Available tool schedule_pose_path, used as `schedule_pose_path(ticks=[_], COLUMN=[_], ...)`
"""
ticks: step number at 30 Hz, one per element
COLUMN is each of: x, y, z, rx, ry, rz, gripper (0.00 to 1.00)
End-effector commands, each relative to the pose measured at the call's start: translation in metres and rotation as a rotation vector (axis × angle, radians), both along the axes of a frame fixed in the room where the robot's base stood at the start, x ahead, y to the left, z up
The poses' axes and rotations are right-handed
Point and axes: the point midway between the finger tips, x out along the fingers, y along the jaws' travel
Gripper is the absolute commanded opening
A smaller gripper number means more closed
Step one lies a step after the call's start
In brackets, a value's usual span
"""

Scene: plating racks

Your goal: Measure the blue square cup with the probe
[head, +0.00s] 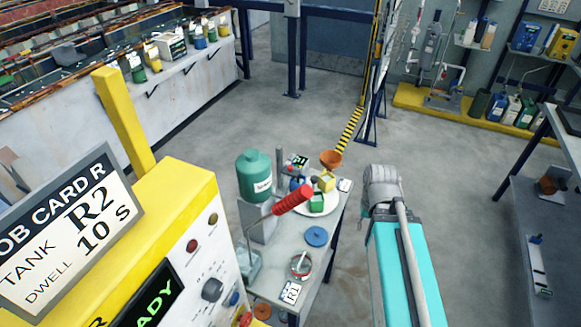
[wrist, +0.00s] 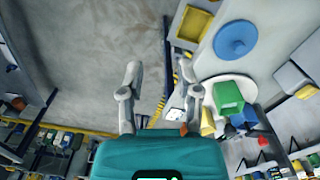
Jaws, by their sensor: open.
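A small blue cup (head: 296,184) is partly hidden behind a green square cup (head: 316,202) on a round white plate (head: 325,207) on the grey table. A yellow cup (head: 326,181) stands beside them. In the wrist view the blue cup (wrist: 237,119) shows only partly behind the green cup (wrist: 228,97); its shape is hard to tell. A small device with a lit display (head: 299,160) stands behind the plate; I cannot tell whether it has the probe. My gripper (wrist: 160,75) is open and empty, its fingers spread left of the plate in the wrist view.
An orange funnel (head: 331,158) stands behind the plate. A green bottle (head: 254,175) and a red handle (head: 293,200) rise at its left. A flat blue disc (head: 316,236) and a round dish (head: 300,265) lie nearer. A yellow control cabinet (head: 185,215) blocks the left.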

Motion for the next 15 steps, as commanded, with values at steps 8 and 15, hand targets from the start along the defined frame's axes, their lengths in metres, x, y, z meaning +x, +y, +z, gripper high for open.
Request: schedule_pose_path(ticks=[8,15], x=[0.012,0.068], y=[0.007,0.054], z=[0.006,0.031], rx=[0.0,0.003], ry=[-0.017,-0.103], rz=[0.013,0.083], gripper=[0.44,0.44])
